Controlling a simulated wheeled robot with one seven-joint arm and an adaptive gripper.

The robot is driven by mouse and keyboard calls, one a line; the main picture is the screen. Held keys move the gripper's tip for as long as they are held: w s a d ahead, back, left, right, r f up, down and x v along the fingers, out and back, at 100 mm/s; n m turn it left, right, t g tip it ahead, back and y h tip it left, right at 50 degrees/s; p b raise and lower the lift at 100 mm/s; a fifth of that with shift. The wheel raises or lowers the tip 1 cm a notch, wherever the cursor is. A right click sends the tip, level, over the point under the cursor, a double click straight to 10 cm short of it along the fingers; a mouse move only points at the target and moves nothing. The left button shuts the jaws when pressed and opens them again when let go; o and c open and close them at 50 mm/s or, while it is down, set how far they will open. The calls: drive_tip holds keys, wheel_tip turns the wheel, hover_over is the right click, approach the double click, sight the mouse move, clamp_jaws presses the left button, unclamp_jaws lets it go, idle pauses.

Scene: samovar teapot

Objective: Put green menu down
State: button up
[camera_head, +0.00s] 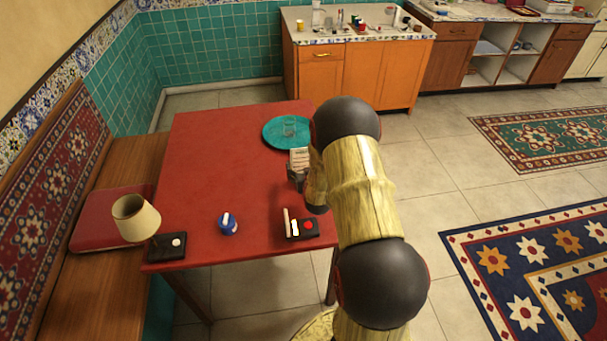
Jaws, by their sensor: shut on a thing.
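My gripper (297,177) is at the right side of the red table (215,150), seen from behind and partly hidden by my arm. It is shut on a small pale, card-like thing (299,158) that stands up from the jaws, just below the teal plate in the picture. This may be the menu, but no clear green shows on it. I cannot tell whether its lower edge touches the table.
A teal round plate (272,141) bears a clear glass (289,126). The table's left and middle are clear.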

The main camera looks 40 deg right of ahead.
drive_tip(key=shift+f+b, duration=0.45)
drive_tip(key=shift+f, duration=1)
drive_tip(key=shift+f, duration=0.1)
drive_tip(key=shift+f, duration=0.15)
drive_tip(key=o, duration=1.2)
drive_tip(key=shift+o, duration=0.2)
